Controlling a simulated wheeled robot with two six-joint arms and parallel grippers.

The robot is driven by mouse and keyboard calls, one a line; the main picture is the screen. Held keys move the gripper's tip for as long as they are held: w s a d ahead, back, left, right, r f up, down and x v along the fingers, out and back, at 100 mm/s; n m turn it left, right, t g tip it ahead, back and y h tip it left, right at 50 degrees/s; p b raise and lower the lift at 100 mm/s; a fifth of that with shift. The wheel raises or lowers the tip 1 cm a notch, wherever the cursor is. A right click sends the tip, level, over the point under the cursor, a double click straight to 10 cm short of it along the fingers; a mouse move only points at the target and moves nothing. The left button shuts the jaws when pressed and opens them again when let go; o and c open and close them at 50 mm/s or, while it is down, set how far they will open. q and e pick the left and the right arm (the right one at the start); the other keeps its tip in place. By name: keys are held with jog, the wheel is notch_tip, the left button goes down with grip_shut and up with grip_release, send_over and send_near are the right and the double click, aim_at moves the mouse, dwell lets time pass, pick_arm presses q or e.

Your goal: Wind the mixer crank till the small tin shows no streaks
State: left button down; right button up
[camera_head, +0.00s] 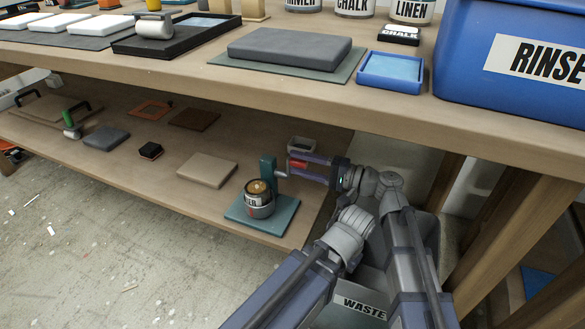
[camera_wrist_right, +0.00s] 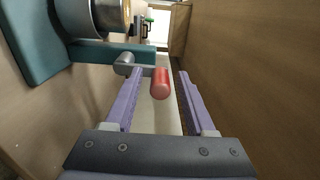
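The mixer stands on the lower shelf, with a teal base (camera_head: 283,222) and a teal post (camera_head: 267,168). The small tin (camera_head: 258,211) sits upright on the base; its contents look brownish, with streaks too small to judge. The crank's red handle (camera_head: 298,164) sticks out right of the post. My right gripper (camera_head: 300,168) reaches in from the right around the handle. In the right wrist view, the red handle (camera_wrist_right: 161,84) lies between the two spread purple fingers, with gaps on both sides. The crank's grey hub (camera_wrist_right: 124,63) shows left of it. My left gripper is out of view.
The upper tabletop (camera_head: 300,92) overhangs the lower shelf (camera_head: 120,150). A beige block (camera_head: 207,170) lies left of the mixer. A table leg (camera_head: 510,240) stands at the right.

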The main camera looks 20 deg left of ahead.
jog(key=c, duration=0.7)
jog(key=shift+o, duration=0.2)
jog(key=shift+s+f+b, duration=0.25)
jog(key=shift+s, duration=0.5)
jog(key=shift+s+f+b, duration=0.2)
jog(key=shift+s+f, duration=0.05)
jog(key=shift+s, duration=0.5)
